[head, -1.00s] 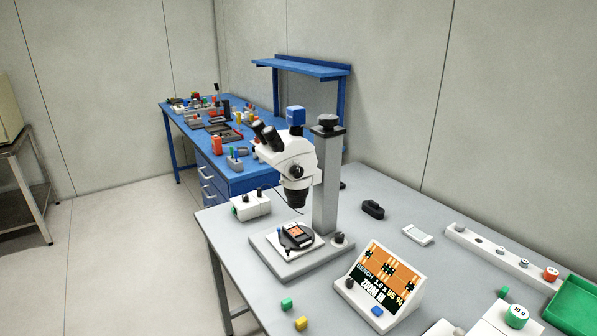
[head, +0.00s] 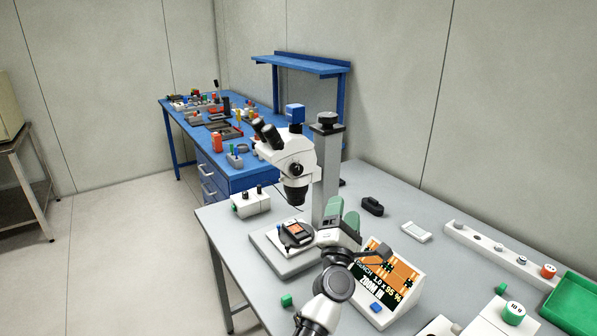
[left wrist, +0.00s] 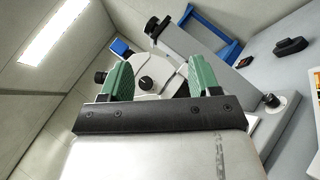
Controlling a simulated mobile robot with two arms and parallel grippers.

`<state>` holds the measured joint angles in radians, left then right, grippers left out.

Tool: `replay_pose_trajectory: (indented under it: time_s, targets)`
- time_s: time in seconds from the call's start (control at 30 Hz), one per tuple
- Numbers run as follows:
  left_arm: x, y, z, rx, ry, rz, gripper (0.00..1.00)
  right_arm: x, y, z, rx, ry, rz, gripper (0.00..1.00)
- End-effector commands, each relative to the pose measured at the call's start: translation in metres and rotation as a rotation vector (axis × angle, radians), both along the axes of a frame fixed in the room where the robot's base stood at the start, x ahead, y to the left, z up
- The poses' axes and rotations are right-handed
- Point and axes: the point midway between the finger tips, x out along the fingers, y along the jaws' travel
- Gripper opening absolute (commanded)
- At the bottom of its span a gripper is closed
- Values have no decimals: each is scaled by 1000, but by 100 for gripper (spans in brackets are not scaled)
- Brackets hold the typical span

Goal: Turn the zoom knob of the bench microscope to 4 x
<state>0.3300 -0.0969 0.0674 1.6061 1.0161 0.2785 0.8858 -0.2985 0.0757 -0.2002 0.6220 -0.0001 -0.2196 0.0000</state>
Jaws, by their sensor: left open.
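The bench microscope (head: 292,150) stands on the grey table, white-headed with black eyepieces on a grey column. Its dark zoom knob (head: 297,170) is on the side of the head; in the left wrist view the knob (left wrist: 146,83) shows between the fingers, beyond them. The display (head: 388,275) reads "BENCH", "1.0 x", "95 %" and "ZOOM IN", partly covered by my arm. My left gripper (head: 343,215) is open and empty, with green finger pads, in front of the column and below and right of the knob, apart from it. My right gripper is not in view.
A black object (head: 372,206), a white tray (head: 417,233) and a green bin (head: 575,307) lie to the right. A green block (head: 286,300) is near the front.

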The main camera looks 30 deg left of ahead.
Motion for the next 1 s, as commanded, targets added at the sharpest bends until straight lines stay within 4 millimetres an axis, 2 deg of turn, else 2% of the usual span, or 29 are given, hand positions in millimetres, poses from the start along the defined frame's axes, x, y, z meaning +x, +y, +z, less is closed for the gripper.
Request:
replay_pose_trajectory:
  time_s: [0.03,0.07,0.2,0.3,0.4,0.53,0.67,1.0]
  targets:
    - [11,17,17,-183,-95,56,62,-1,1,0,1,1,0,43]
    - [15,27,23,-289,-148,90,62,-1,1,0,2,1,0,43]
    - [27,59,34,-717,-351,241,62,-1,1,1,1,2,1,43]
    - [31,67,32,-930,-444,330,62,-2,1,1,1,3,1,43]
    - [32,69,29,-1063,-500,395,62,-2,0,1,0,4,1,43]
    - [33,72,27,-1133,-529,435,62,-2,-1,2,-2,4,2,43]
    - [38,86,29,-1138,-534,440,62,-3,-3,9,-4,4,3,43]
    - [62,145,30,-1132,-532,441,62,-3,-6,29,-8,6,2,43]
